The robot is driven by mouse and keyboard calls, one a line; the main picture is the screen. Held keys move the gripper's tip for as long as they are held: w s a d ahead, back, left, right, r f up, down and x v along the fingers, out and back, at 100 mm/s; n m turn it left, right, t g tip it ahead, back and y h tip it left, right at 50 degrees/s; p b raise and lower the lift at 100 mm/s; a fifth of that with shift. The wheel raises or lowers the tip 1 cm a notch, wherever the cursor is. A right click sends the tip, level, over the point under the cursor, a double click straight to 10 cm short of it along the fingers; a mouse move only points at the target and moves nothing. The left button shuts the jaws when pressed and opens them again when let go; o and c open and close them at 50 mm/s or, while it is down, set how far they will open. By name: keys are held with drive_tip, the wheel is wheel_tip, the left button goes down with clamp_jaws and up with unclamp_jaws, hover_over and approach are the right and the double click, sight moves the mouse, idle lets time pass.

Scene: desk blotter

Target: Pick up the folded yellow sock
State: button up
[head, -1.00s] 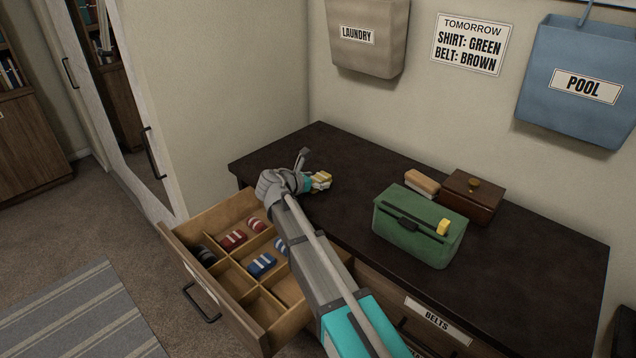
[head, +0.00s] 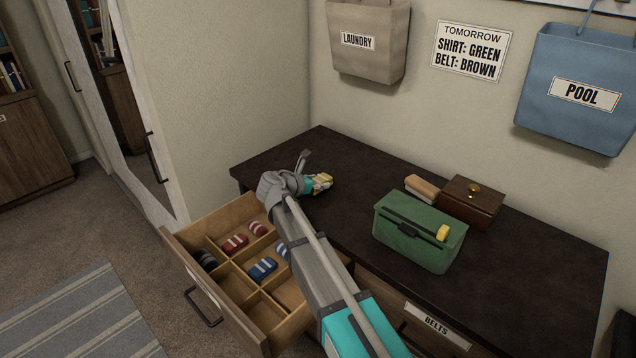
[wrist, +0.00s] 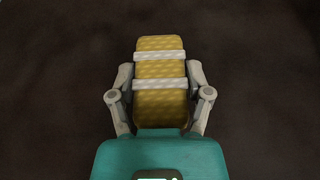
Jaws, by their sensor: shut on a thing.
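The folded yellow sock (wrist: 160,70) has two white bands and sits between the two fingers of my gripper (wrist: 160,90) in the wrist view. The fingers press on its left and right sides, and its far end sticks out past them. In the head view the sock (head: 323,178) shows at the end of my gripper (head: 316,183), over the far left part of the dark dresser top (head: 345,230). The head view does not clearly show whether the sock touches the top or is just above it.
An open divided drawer (head: 215,290) holds red socks (head: 235,244), blue socks (head: 262,268) and a dark one. The dresser top between the sock and bag is clear.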

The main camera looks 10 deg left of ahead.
wheel_tip(320, 180, up, 2)
drive_tip(key=shift+p, duration=0.75)
drive_tip(key=s+d+r+p, duration=0.5)
drive_tip(key=s+r+p, duration=0.4)
drive_tip(key=s, duration=0.4)
drive_tip(key=shift+r+p, duration=0.4)
drive_tip(key=shift+d, duration=0.1)
drive_tip(key=shift+r, duration=0.1)
